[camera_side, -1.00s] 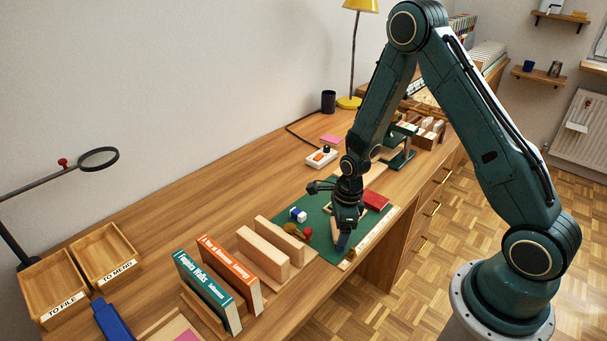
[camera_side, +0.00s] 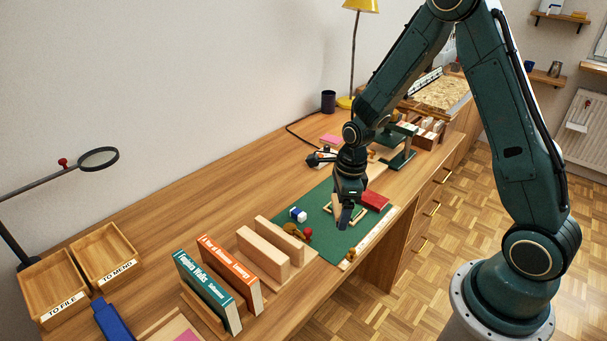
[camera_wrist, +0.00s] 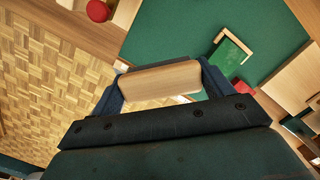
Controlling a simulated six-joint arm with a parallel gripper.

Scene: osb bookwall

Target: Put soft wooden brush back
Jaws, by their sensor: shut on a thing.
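The soft wooden brush (camera_wrist: 155,80) shows in the wrist view as a pale wooden block lying crosswise between my two fingers. My gripper (camera_wrist: 163,84) is shut on it. Any bristles are hidden in that view. In the side view my gripper (camera_side: 345,222) points down over the right part of the green mat (camera_side: 318,221). The brush cannot be made out there behind the fingers.
A red flat object (camera_side: 375,200) lies right of my gripper. A blue-and-white block (camera_side: 298,214) and a red ball (camera_side: 308,232) are to the left. Wooden blocks (camera_side: 262,252) and upright books (camera_side: 229,272) stand nearer the front. A green stand (camera_side: 400,155) is behind.

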